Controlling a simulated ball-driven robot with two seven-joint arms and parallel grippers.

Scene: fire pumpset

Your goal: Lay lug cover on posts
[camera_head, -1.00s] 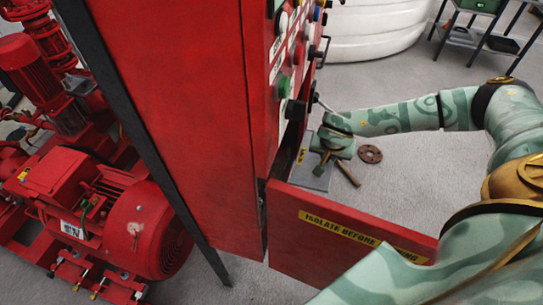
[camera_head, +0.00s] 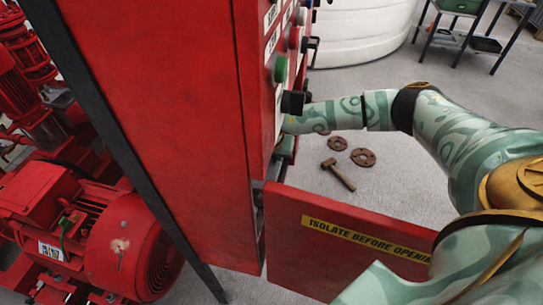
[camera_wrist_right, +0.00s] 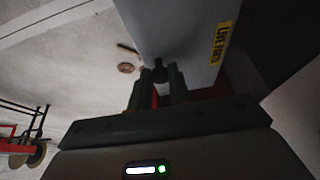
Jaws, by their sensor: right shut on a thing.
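The lug cover is a grey sheet (camera_wrist_right: 185,40) with a yellow "LIVE PARTS" label, seen in the right wrist view. A dark knob on it sits between the fingers of my right gripper (camera_wrist_right: 159,80), which is shut on it. In the head view my right gripper (camera_head: 287,147) is at the open front of the red cabinet (camera_head: 190,130), mostly hidden by the cabinet's edge. The cover does not show there. The posts are not visible in either view. My left gripper is not in view.
The cabinet's open red door (camera_head: 345,240), with a yellow warning strip, stands below my right arm. Knobs and a black handle (camera_head: 292,103) stick out above my gripper. A hammer (camera_head: 338,173) and rusty flanges (camera_head: 363,157) lie on the grey floor. A red pump motor (camera_head: 125,245) stands left.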

